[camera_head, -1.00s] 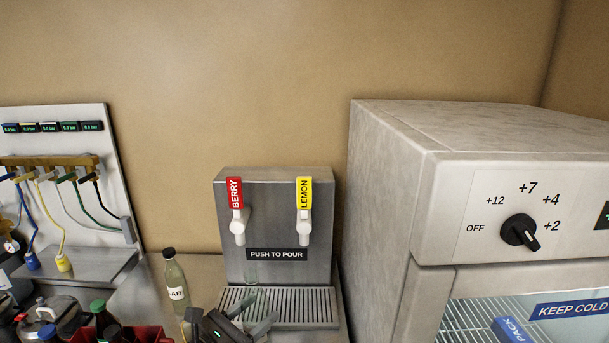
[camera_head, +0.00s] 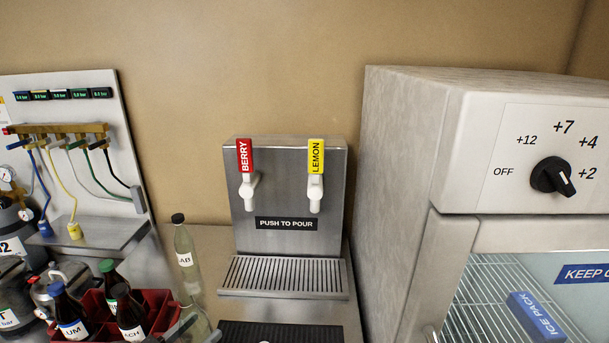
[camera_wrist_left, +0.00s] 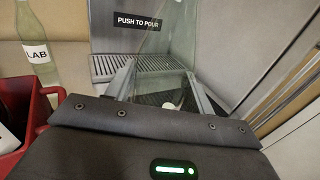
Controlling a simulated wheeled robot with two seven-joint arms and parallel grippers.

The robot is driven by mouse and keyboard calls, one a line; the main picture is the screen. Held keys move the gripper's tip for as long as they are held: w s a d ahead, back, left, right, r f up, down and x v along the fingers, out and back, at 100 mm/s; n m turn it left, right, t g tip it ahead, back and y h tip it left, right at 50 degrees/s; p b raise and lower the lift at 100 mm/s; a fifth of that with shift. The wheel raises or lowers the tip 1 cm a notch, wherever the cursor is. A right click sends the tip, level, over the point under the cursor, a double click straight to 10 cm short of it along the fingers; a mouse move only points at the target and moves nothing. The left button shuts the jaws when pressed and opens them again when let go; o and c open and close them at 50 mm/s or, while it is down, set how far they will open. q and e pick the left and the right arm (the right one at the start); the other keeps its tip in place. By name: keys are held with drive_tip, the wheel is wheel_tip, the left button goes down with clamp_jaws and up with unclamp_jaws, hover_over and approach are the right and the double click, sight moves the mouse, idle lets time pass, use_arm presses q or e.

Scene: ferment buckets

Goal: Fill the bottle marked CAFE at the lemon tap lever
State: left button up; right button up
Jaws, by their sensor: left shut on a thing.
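The lemon tap lever (camera_head: 315,180) has a yellow LEMON tag and a white handle, at the right of the steel dispenser (camera_head: 290,237). The berry lever (camera_head: 248,185) with a red tag is at its left. My left gripper (camera_head: 186,328) is at the bottom edge of the head view, left of and in front of the drip tray (camera_head: 283,276). In the left wrist view its fingers (camera_wrist_left: 160,80) are shut on a clear bottle (camera_wrist_left: 165,40). No marking shows on this bottle, so I cannot tell if it is CAFE. My right gripper is out of view.
A capped bottle marked LAB (camera_head: 185,255) stands left of the drip tray. A red crate (camera_head: 160,308) holds dark bottles. A black mat (camera_head: 240,331) lies in front of the tray. A fridge (camera_head: 400,190) bounds the right side.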

sight(199, 317)
use_arm(q)
drive_tip(key=r, duration=0.1)
drive_tip(key=w+r, duration=0.1)
drive_tip(key=r, duration=0.1)
drive_tip(key=shift+w+d, duration=0.25)
drive_tip(key=shift+d, duration=0.05)
drive_tip(key=w+d+r+m+g+h, duration=0.1)
drive_tip(key=w+d+r+h, duration=0.15)
drive_tip(key=d, duration=0.25)
drive_tip(key=w+d+r+m+g+h, duration=0.1)
drive_tip(key=w+d+r, duration=0.2)
drive_tip(key=d, duration=0.3)
drive_tip(key=w+d+f, duration=0.2)
drive_tip(key=w+d, duration=0.1)
drive_tip(key=d, duration=0.4)
drive_tip(key=w+d+f, duration=0.3)
drive_tip(key=d, duration=0.3)
drive_tip(key=shift+w+a+f+n+t+y, duration=1.15)
drive_tip(key=shift+w+f+y, duration=0.65)
drive_tip(key=shift+f, duration=2.05)
drive_tip(key=w, duration=1.5)
drive_tip(key=shift+w, duration=0.35)
